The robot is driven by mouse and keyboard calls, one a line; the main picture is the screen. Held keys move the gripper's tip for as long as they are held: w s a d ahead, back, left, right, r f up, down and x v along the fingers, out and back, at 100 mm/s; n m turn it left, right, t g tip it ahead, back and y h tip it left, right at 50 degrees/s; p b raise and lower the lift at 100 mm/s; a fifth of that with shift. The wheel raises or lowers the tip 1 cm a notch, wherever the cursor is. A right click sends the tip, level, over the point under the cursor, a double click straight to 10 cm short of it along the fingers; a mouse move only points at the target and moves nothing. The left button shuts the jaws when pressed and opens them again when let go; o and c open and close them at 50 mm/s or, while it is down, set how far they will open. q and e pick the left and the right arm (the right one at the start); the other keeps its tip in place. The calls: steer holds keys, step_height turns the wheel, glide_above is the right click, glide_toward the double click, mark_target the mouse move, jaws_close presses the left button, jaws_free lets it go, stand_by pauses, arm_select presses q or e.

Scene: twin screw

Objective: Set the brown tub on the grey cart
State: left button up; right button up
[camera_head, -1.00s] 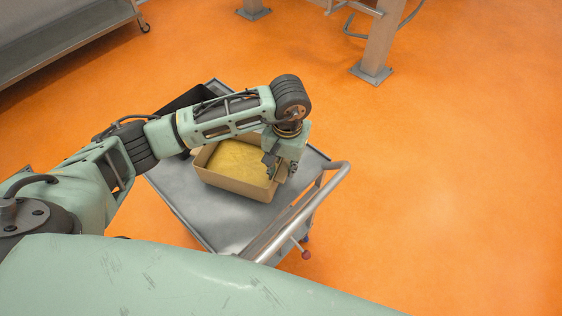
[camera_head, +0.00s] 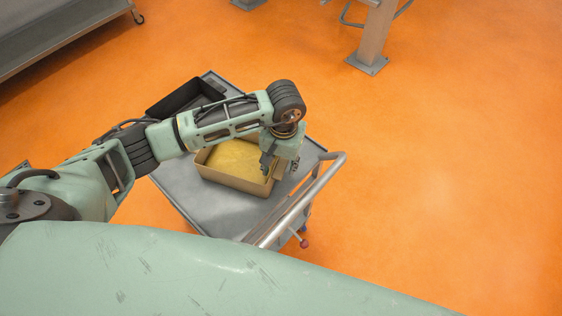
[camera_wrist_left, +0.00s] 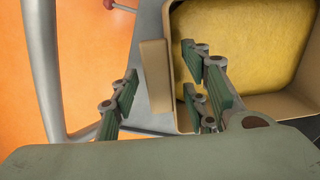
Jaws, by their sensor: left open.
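The brown tub (camera_head: 232,180) sits upright on the grey cart (camera_head: 185,185), with a yellow filling inside. My left gripper (camera_head: 280,166) is over the tub's right end in the head view. In the left wrist view, the open left gripper (camera_wrist_left: 158,88) has fingers on both sides of the tub's end wall and its brown tab (camera_wrist_left: 155,80). The fingers on the right are over the yellow filling, and the finger on the left is outside the tub, apart from the tab. My left forearm hides part of the tub's far side. My right gripper is not in view.
A black tray (camera_head: 176,102) lies on the cart's far end, partly behind my arm. The cart's handle rail (camera_head: 305,203) runs along its right end. A grey metal bench (camera_head: 60,40) stands at the upper left. Orange floor is clear to the right.

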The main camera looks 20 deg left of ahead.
arm_select(q)
step_height(320, 180, up, 12)
steer(key=b, duration=0.4)
steer(key=shift+d, duration=0.2)
